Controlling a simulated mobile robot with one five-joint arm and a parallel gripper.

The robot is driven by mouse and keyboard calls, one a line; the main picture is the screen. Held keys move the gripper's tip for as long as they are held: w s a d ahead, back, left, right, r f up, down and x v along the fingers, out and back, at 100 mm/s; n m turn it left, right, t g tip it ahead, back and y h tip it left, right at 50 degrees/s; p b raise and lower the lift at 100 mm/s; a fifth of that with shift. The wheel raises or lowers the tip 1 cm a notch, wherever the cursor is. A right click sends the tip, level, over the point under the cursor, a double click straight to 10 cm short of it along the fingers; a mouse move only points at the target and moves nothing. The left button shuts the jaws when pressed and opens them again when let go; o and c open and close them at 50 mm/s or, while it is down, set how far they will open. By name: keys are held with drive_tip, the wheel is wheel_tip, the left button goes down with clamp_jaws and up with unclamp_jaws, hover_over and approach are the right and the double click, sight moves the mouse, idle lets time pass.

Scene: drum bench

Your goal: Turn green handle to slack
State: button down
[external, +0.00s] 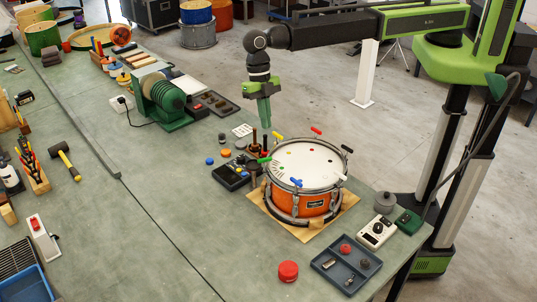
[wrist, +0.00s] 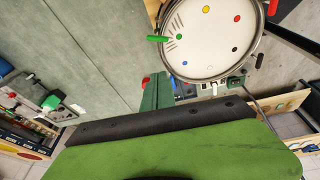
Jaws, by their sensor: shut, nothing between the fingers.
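An orange drum (external: 298,205) with a white head (external: 305,163) stands on the bench. Its green handle (external: 264,160) juts outward from the left side of the rim. In the wrist view the green handle (wrist: 156,38) points left from the rim, with short dark marks beside it on the head. My gripper (external: 265,122) hangs pointing down, above and behind the green handle in the external view, apart from it. It is shut and empty. In the wrist view my green fingers (wrist: 157,90) show below the handle. Any slack label is too small to read.
Yellow (external: 277,136), red (external: 315,131), black (external: 347,149) and blue (external: 296,182) handles ring the rim. A dark device (external: 231,177) and a small tool stand (external: 258,147) sit close left of the drum.

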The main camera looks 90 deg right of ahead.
sight(265, 163)
drive_tip(key=w+d+f+m+y+b, duration=0.1)
drive_tip(key=w+d+f+m+b, duration=0.35)
drive_tip(key=d, duration=0.45)
drive_tip(key=s+a+f+b, duration=0.1)
drive_tip(key=a+f+b, duration=0.5)
drive_tip(key=f+b, duration=0.2)
drive_tip(key=shift+s+a+f+n, duration=0.3)
drive_tip(key=shift+s+f+n, duration=0.1)
drive_tip(key=shift+f, duration=0.25)
drive_tip(key=a+n, duration=0.1)
drive_tip(key=n+g, duration=0.1)
drive_tip(key=n, duration=0.1)
drive_tip(key=shift+a, duration=0.4)
